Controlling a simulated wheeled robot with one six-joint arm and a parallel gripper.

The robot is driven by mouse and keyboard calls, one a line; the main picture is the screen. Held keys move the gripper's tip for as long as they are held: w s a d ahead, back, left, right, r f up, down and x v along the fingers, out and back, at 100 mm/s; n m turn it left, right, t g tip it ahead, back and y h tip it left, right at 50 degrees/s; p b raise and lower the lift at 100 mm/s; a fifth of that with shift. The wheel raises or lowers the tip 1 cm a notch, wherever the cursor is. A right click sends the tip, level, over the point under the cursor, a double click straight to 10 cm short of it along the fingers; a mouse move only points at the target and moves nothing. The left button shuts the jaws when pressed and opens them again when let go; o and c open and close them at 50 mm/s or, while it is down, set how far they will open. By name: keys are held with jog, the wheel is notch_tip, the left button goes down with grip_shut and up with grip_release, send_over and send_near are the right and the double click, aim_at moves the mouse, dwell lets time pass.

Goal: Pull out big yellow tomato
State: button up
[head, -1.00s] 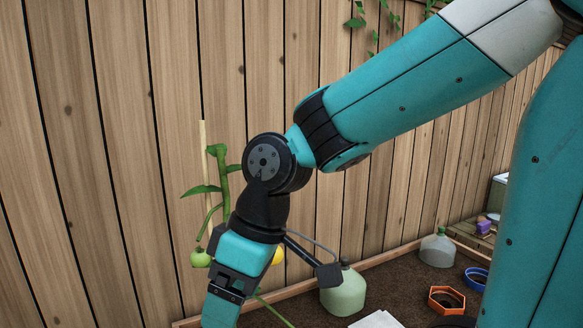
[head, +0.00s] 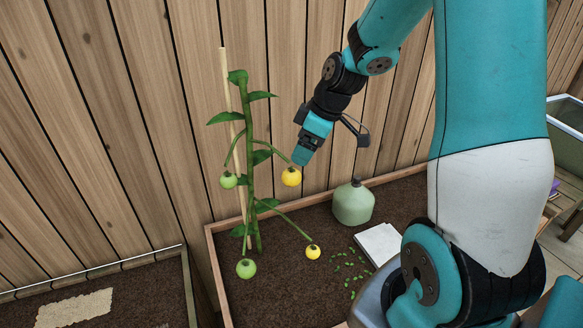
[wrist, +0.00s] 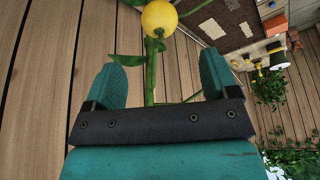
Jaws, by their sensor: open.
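A tomato plant (head: 249,165) is tied up along a pale stake (head: 229,120) in the soil bed. A larger yellow tomato (head: 291,176) hangs on its upper right stem, and a smaller yellow tomato (head: 313,251) hangs low. Two green tomatoes hang on the left, one upper (head: 228,180) and one lower (head: 246,268). My gripper (head: 300,156) is just above the larger yellow tomato. In the wrist view my gripper (wrist: 160,76) is open and empty, and a yellow tomato (wrist: 159,18) lies beyond the fingertips, near the middle between them.
A wooden fence (head: 150,100) stands close behind the plant. A green jug (head: 353,203) and a white pad (head: 379,243) lie right of it in the bed, with scattered green bits. Bare soil (head: 290,295) lies in front.

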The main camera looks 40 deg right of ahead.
aim_at(290, 170)
jog(key=p+x, duration=0.1)
jog(key=x, duration=0.8)
jog(key=shift+f, duration=0.1)
jog(key=shift+c, duration=0.4)
jog(key=c, duration=0.8)
jog(key=shift+o, duration=0.2)
jog(key=shift+r+p, duration=0.65)
jog(key=shift+r, duration=0.05)
jog(key=shift+r+p, duration=1.45)
jog(key=shift+r, duration=0.6)
